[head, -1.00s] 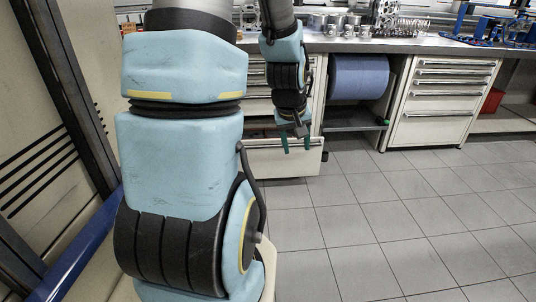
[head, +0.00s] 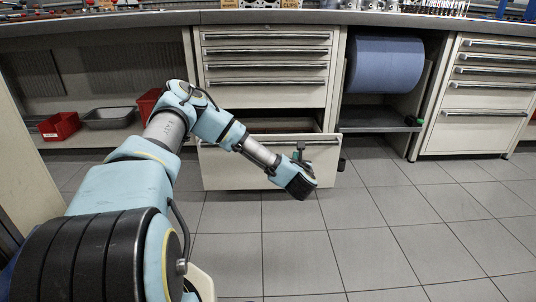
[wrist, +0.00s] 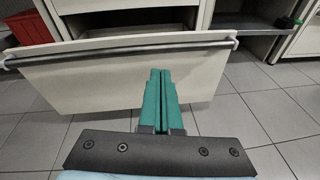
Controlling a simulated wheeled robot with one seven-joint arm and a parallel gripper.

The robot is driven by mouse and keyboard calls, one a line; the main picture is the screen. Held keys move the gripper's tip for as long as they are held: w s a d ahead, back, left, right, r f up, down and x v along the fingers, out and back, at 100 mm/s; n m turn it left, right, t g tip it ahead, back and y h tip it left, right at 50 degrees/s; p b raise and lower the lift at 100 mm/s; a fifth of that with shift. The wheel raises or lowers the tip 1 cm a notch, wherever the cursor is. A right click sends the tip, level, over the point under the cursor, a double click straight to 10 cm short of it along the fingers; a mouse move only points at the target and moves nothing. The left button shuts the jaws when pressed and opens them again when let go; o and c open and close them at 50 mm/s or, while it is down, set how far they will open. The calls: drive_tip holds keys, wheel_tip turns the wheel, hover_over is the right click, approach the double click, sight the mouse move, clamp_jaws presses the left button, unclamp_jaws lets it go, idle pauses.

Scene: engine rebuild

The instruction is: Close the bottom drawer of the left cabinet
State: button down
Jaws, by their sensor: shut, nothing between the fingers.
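The left cabinet (head: 265,93) stands in the middle of the head view. Its bottom drawer (head: 235,168) is pulled out, with a dark gap visible behind its front panel and a bar handle along the top edge. The drawers above it are flush. In the wrist view the drawer front (wrist: 100,85) fills the upper middle, the handle (wrist: 110,48) crossing it. My gripper (head: 299,150) is in front of the right half of the drawer front. Its green fingers (wrist: 160,75) are together and empty, pointing at the panel below the handle. Whether they touch it I cannot tell.
A blue roll (head: 385,65) hangs in an open bay to the right, above a dark shelf (head: 375,124). The right cabinet (head: 475,95) has shut drawers. Red bins (head: 60,126) and a grey tray (head: 109,118) sit on a low shelf at left. The tiled floor is clear.

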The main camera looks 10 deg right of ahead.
wheel_tip(320, 180, down, 2)
drive_tip(key=w+a+n+y, duration=0.1)
drive_tip(key=w+a+n, duration=0.1)
drive_tip(key=b, duration=0.5)
approach(285, 144)
drive_tip(key=shift+t, duration=0.3)
drive_tip(key=x, duration=0.7)
drive_tip(key=shift+s+d+f, duration=0.1)
drive_tip(key=shift+f, duration=0.1)
